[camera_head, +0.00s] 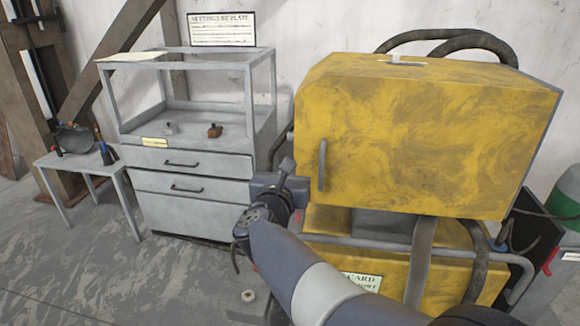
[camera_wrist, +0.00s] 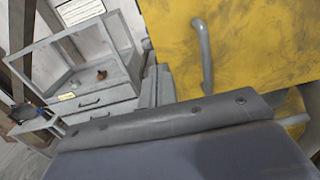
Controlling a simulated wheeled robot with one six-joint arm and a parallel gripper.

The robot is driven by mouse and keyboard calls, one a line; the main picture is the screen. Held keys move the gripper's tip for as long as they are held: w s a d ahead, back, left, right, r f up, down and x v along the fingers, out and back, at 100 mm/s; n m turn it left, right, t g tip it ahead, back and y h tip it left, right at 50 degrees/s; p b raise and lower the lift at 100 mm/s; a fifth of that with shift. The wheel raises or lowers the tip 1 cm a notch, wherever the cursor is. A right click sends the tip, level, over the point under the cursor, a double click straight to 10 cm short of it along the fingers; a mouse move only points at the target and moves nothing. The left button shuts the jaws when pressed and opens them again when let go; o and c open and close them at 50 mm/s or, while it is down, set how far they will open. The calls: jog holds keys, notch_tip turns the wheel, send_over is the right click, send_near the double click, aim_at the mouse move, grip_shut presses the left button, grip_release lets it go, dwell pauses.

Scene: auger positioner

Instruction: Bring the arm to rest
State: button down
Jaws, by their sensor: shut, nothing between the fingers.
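My arm reaches up from the lower right of the head view, in front of the yellow machine (camera_head: 420,130). It ends in a dark wrist and my gripper (camera_head: 285,172), which is shut and empty. My gripper is small in this view and appears just left of the yellow machine's door handle (camera_head: 322,165). I cannot tell how far it is from the machine. In the wrist view, a grey edge with bolts fills the lower part, and the machine's handle (camera_wrist: 204,55) shows above it. The fingertips cannot be made out there.
A grey drawer cabinet (camera_head: 190,208) with an open-framed top stands left, holding small parts (camera_head: 215,131). A small side table (camera_head: 75,160) with tools is further left. A pipe rail (camera_head: 380,248) runs across the machine's front. Open floor (camera_head: 90,270) lies at lower left.

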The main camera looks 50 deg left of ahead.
jog(key=b+v, duration=0.1)
jog(key=v, duration=0.5)
jog(key=shift+s+d, duration=0.2)
jog(key=shift+s, duration=0.05)
